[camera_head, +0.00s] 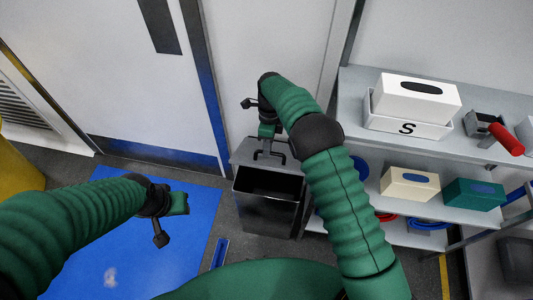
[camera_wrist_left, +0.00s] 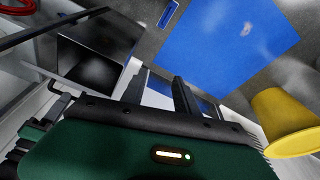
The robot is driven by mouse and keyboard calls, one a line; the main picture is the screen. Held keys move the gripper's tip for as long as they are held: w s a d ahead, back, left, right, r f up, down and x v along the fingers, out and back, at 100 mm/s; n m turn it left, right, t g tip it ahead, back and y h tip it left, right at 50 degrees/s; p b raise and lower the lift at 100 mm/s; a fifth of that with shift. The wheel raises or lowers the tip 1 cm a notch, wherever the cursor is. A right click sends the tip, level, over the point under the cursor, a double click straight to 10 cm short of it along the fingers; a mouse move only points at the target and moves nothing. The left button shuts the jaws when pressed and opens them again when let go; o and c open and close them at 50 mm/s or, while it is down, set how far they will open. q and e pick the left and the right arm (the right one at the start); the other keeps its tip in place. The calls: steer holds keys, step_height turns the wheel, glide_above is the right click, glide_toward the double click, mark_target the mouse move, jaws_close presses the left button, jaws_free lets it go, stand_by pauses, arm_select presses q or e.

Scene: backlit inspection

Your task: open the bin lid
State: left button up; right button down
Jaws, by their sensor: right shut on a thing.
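The dark bin (camera_head: 266,212) stands on the floor against the wall, left of the shelf unit. Its grey lid (camera_head: 246,153) is raised at the back, and the dark inside shows in front of it. My right gripper (camera_head: 268,146) is shut on the lid's handle (camera_head: 280,154); the arm above partly hides the grip. My left gripper (camera_head: 180,204) is empty over the blue mat, left of the bin and apart from it. In the left wrist view its two fingers (camera_wrist_left: 158,93) stand apart, and the bin (camera_wrist_left: 92,58) shows at upper left.
A blue mat (camera_head: 128,235) covers the floor at left. A shelf unit (camera_head: 353,112) at right holds a white box (camera_head: 415,97), a cream box (camera_head: 409,185), a green box (camera_head: 473,194) and a red-handled tool (camera_head: 506,139). A yellow object (camera_wrist_left: 285,123) stands at right in the left wrist view.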

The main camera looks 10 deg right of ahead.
arm_select(q)
steer(key=shift+w+a+r, duration=0.1)
stand_by(0.4)
steer(key=shift+c, duration=0.3)
steer(key=shift+w, duration=0.2)
steer(key=shift+c, duration=1.2)
steer(key=w+d+n, duration=0.2)
steer(key=d, duration=0.1)
steer(key=w+d+n+t+h, duration=0.1)
steer(key=w+d+n, duration=0.1)
steer(key=w+d, duration=0.1)
steer(key=w+d+r+n+t+h, duration=0.1)
steer(key=w+d+n, duration=0.1)
steer(key=d+n, duration=0.1)
steer(key=shift+w, duration=0.2)
jaws_close()
steer(key=n+t, duration=0.1)
steer(key=n, duration=2.5)
glide_above(274, 164)
step_height(274, 164, down, 11)
steer(key=shift+w+r, duration=0.1)
steer(key=shift+r, duration=0.05)
